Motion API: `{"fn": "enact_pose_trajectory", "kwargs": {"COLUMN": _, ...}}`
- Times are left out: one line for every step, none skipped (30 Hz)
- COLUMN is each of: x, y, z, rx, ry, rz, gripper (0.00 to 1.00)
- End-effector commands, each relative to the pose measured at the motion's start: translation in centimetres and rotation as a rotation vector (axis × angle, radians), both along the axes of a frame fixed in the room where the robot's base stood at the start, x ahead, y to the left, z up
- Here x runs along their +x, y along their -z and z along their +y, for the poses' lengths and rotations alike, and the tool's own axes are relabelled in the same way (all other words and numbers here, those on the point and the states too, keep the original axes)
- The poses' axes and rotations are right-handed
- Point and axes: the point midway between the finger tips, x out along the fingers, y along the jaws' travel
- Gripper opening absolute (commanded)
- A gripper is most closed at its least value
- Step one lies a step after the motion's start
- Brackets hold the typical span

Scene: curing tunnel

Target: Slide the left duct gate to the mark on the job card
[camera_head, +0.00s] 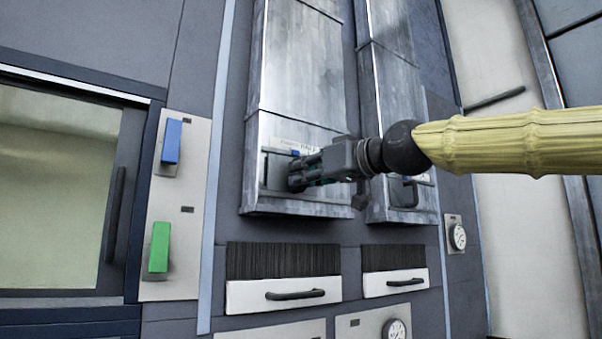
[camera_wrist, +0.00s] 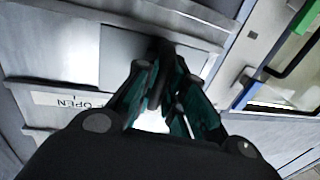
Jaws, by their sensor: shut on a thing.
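The left duct (camera_head: 300,75) is a tall grey metal channel on the wall in the head view. My gripper (camera_head: 297,180) is at its lower end, shut on the dark handle of the left duct gate (camera_head: 275,170). In the wrist view the gripper (camera_wrist: 163,92) closes around the dark handle (camera_wrist: 160,65), in front of the grey gate plate (camera_wrist: 125,55). A white scale label (camera_wrist: 68,101) with the word OPEN lies beside the gate. My gripper hides part of the gate and label in the head view. I cannot make out a job card.
The right duct (camera_head: 392,85) stands close by, its handle (camera_head: 408,190) below my arm. Below are two drawers with dark handles (camera_head: 295,294). At left is a panel with a blue lever (camera_head: 171,141) and a green lever (camera_head: 159,247), beside a window door (camera_head: 55,190).

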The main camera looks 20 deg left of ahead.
Motion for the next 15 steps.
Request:
{"fn": "enact_pose_trajectory", "kwargs": {"x": 0.6, "y": -0.3, "z": -0.5, "rx": 0.003, "ry": 0.002, "rz": 0.002, "gripper": 0.0}}
{"fn": "enact_pose_trajectory", "kwargs": {"x": 0.9, "y": -0.3, "z": -0.7, "rx": 0.003, "ry": 0.002, "rz": 0.002, "gripper": 0.0}}
{"fn": "enact_pose_trajectory", "kwargs": {"x": 1.4, "y": -0.3, "z": -1.1, "rx": 0.004, "ry": 0.002, "rz": 0.001, "gripper": 0.0}}
{"fn": "enact_pose_trajectory", "kwargs": {"x": 1.7, "y": -0.3, "z": -1.3, "rx": 0.004, "ry": 0.002, "rz": 0.001, "gripper": 0.0}}
{"fn": "enact_pose_trajectory", "kwargs": {"x": 2.1, "y": -0.3, "z": -1.6, "rx": 0.004, "ry": 0.002, "rz": 0.001, "gripper": 0.0}}
{"fn": "enact_pose_trajectory", "kwargs": {"x": 2.5, "y": -0.3, "z": -2.0, "rx": 0.004, "ry": 0.002, "rz": 0.001, "gripper": 0.0}}
{"fn": "enact_pose_trajectory", "kwargs": {"x": 2.8, "y": -0.3, "z": -2.2, "rx": 0.004, "ry": 0.002, "rz": 0.0, "gripper": 0.0}}
{"fn": "enact_pose_trajectory", "kwargs": {"x": 3.0, "y": -0.3, "z": -2.4, "rx": 0.004, "ry": 0.002, "rz": 0.0, "gripper": 0.0}}
{"fn": "enact_pose_trajectory", "kwargs": {"x": 3.2, "y": -0.2, "z": -2.5, "rx": 0.004, "ry": 0.002, "rz": 0.0, "gripper": 0.0}}
{"fn": "enact_pose_trajectory", "kwargs": {"x": 3.2, "y": -0.2, "z": -2.6, "rx": 0.003, "ry": 0.002, "rz": 0.0, "gripper": 0.0}}
{"fn": "enact_pose_trajectory", "kwargs": {"x": 3.3, "y": -0.2, "z": -2.6, "rx": 0.003, "ry": 0.002, "rz": 0.0, "gripper": 0.0}}
{"fn": "enact_pose_trajectory", "kwargs": {"x": 3.3, "y": -0.2, "z": -2.6, "rx": 0.003, "ry": 0.002, "rz": -0.001, "gripper": 0.0}}
{"fn": "enact_pose_trajectory", "kwargs": {"x": 3.2, "y": -0.2, "z": -2.6, "rx": 0.003, "ry": 0.002, "rz": -0.001, "gripper": 0.0}}
{"fn": "enact_pose_trajectory", "kwargs": {"x": 3.2, "y": -0.2, "z": -2.6, "rx": 0.003, "ry": 0.002, "rz": -0.001, "gripper": 0.0}}
{"fn": "enact_pose_trajectory", "kwargs": {"x": 3.2, "y": -0.2, "z": -2.6, "rx": 0.003, "ry": 0.002, "rz": -0.001, "gripper": 0.0}}
